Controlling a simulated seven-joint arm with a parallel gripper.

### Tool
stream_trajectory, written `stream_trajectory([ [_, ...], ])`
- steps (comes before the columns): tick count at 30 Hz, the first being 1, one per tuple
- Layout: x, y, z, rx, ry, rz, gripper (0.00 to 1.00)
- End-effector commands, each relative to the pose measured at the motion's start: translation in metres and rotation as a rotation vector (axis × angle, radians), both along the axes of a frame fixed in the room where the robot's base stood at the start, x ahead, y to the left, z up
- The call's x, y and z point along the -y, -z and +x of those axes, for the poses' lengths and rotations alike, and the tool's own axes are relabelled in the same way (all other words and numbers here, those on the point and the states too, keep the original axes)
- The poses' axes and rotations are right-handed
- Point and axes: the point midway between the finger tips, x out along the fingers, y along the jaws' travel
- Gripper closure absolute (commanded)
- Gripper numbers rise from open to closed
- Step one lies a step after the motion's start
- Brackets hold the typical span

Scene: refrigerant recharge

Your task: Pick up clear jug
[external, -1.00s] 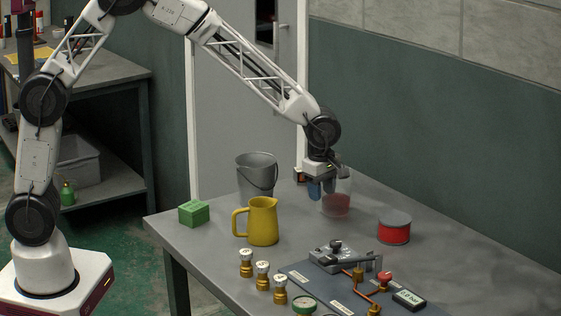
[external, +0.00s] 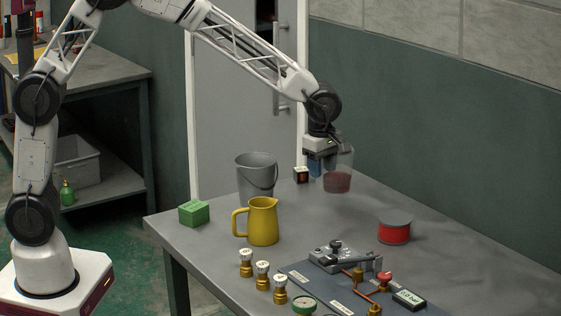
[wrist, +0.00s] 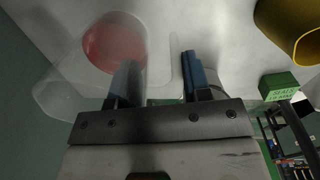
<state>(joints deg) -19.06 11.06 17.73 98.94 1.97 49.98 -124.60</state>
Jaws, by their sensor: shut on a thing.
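The clear jug (external: 338,178) is see-through with red contents at its bottom. In the external view it hangs upright a little above the table, at the far side. My gripper (external: 316,162) is at its left side, shut on it. In the wrist view the jug (wrist: 75,75) fills the upper left, with the red contents showing through it. My gripper's two fingers (wrist: 158,80) show there, with a clear part of the jug, seemingly its handle, between them. The exact contact is hard to see.
A yellow pitcher (external: 263,222), a grey bucket (external: 256,176) and a green block (external: 194,213) stand to the left. A small dark box (external: 300,174) is behind the jug. A red spool (external: 394,231) and a valve panel (external: 330,287) lie nearer the front right.

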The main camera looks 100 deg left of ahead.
Motion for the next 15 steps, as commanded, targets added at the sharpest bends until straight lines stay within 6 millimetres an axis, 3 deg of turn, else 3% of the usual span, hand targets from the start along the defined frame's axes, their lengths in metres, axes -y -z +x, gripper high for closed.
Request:
stream_trajectory([
  [15, 0.0, -0.025, 0.0, 0.001, 0.0, 0.0, 0.96],
])
